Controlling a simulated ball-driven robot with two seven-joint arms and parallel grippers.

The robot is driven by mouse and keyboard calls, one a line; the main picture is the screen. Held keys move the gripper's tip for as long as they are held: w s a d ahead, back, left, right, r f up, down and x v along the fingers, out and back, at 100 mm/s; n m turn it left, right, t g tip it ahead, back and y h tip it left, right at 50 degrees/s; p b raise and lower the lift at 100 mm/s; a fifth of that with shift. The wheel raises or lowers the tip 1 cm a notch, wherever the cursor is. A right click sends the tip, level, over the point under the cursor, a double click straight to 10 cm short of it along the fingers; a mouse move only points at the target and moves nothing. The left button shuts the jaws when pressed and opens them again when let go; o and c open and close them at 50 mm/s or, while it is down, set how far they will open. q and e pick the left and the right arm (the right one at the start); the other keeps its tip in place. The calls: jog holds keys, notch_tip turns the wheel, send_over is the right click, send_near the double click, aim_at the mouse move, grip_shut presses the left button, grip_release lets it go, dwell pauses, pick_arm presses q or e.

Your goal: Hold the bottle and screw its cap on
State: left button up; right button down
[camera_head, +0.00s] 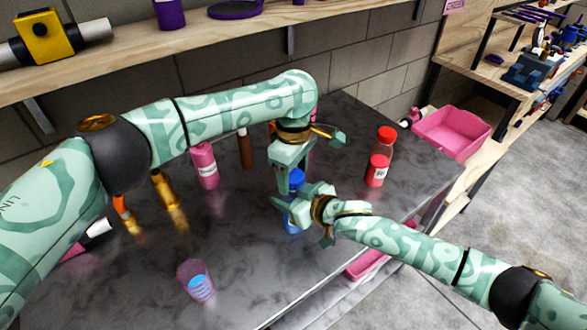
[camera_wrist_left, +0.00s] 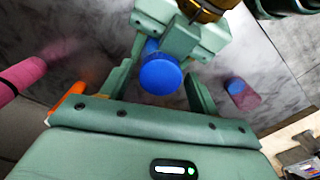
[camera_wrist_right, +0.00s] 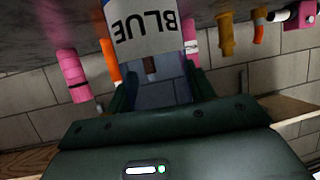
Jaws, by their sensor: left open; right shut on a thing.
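The bottle (camera_head: 293,217) stands upright at the middle of the table, partly hidden by my grippers. Its white label reading BLUE shows in the right wrist view (camera_wrist_right: 145,35). My right gripper (camera_head: 312,207) is shut on the bottle from the side. A blue cap (camera_head: 296,178) is at the bottle's top; it also shows in the left wrist view (camera_wrist_left: 160,75). I cannot tell how far it is screwed down. My left gripper (camera_head: 291,172) points down from above, open, with its fingers on either side of the cap.
A red-capped bottle (camera_head: 378,160) stands to the right. A pink bottle (camera_head: 204,166) stands to the left behind. A clear cup with blue inside (camera_head: 195,281) is at the front. A pink bin (camera_head: 452,134) sits beyond the table. The front left tabletop is mostly clear.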

pick_arm(q)
jog(key=c, duration=1)
jog(key=m, duration=0.6)
jog(key=o, duration=1.1)
jog(key=shift+c, duration=0.2)
jog(key=shift+r, duration=0.15)
jog(key=shift+r, duration=2.15)
